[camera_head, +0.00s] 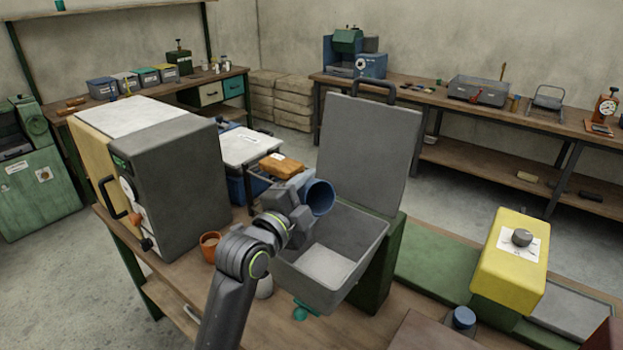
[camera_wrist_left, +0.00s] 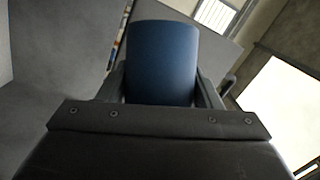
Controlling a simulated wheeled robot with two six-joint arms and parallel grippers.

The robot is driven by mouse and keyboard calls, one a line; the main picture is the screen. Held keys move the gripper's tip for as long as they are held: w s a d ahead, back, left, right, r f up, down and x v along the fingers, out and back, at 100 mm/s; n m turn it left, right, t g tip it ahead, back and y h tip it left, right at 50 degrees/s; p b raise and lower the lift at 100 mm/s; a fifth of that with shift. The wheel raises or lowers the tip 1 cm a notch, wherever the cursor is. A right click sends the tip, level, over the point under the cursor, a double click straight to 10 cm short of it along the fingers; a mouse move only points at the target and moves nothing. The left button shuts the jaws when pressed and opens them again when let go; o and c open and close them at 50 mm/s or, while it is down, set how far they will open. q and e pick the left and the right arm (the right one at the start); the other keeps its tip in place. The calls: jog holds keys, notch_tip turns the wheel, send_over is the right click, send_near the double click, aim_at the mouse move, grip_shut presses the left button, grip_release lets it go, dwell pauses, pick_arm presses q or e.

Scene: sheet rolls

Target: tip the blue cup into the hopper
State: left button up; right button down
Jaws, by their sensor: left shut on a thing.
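The blue cup (camera_head: 321,197) is held on its side, with its open mouth turned to the right, above the back left part of the hopper. My left gripper (camera_head: 303,203) is shut on the cup. In the left wrist view the blue cup (camera_wrist_left: 163,62) stands between the two dark fingers. The hopper (camera_head: 365,262) is a grey open bin with sloping walls and a paler floor. Its grey lid (camera_head: 368,150) stands up behind it. I cannot see what is inside the cup. My right gripper is not in view.
A grey boxy machine (camera_head: 180,180) stands left of my arm. An orange cup (camera_head: 209,246) stands on the bench between them. A yellow control box (camera_head: 512,262) with a knob is at the right. A green stand (camera_head: 384,265) is beside the hopper.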

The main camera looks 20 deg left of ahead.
aim_at(313, 181)
pick_arm(q)
notch_tip(313, 181, up, 2)
jog(key=n+g+p, duration=0.1)
jog(key=n+p, duration=0.1)
jog(key=p, duration=0.3)
jog(key=n+g+p, duration=0.1)
jog(key=n+p, duration=0.2)
jog(key=p, duration=0.3)
jog(key=shift+w+a+r+g, duration=0.1)
jog(key=shift+r+g, duration=0.05)
jog(key=shift+g, duration=0.15)
jog(key=shift+r+n+p, duration=0.1)
jog(key=shift+n+p, duration=0.4)
jog(key=shift+p, duration=0.15)
jog(key=shift+n+g, duration=0.6)
jog(key=shift+n, duration=0.2)
jog(key=n+g+h, duration=0.1)
jog(key=s+d+r+n+g+h, duration=0.1)
jog(key=n, duration=0.1)
jog(key=shift+r, duration=0.2)
